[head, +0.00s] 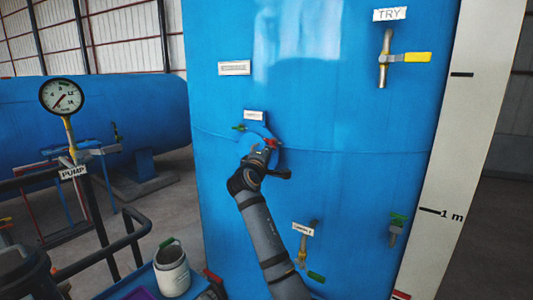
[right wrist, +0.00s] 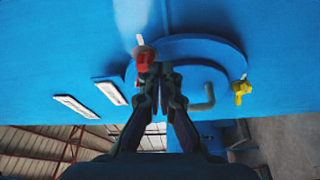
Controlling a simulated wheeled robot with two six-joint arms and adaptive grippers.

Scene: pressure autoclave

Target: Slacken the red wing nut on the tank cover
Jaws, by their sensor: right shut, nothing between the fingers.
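The red wing nut (head: 272,143) sits at the edge of the small round blue cover (head: 258,130) on the big blue tank. In the right wrist view the red wing nut (right wrist: 145,60) is on a pale stud at the rim of the cover (right wrist: 205,45). My right gripper (head: 266,150) is at the cover, and its fingertips (right wrist: 160,70) are shut and empty close beside the nut. I cannot tell whether they touch it. The gripper hides part of the cover in the head view. My left gripper is not in view.
A yellow wing nut (right wrist: 241,89) sits on the cover's other side, near a curved handle (right wrist: 205,98). A yellow-handled TRY valve (head: 405,57) is above right, and lower valves (head: 396,228) stick out. A gauge (head: 61,96), railing and white can (head: 172,270) stand left.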

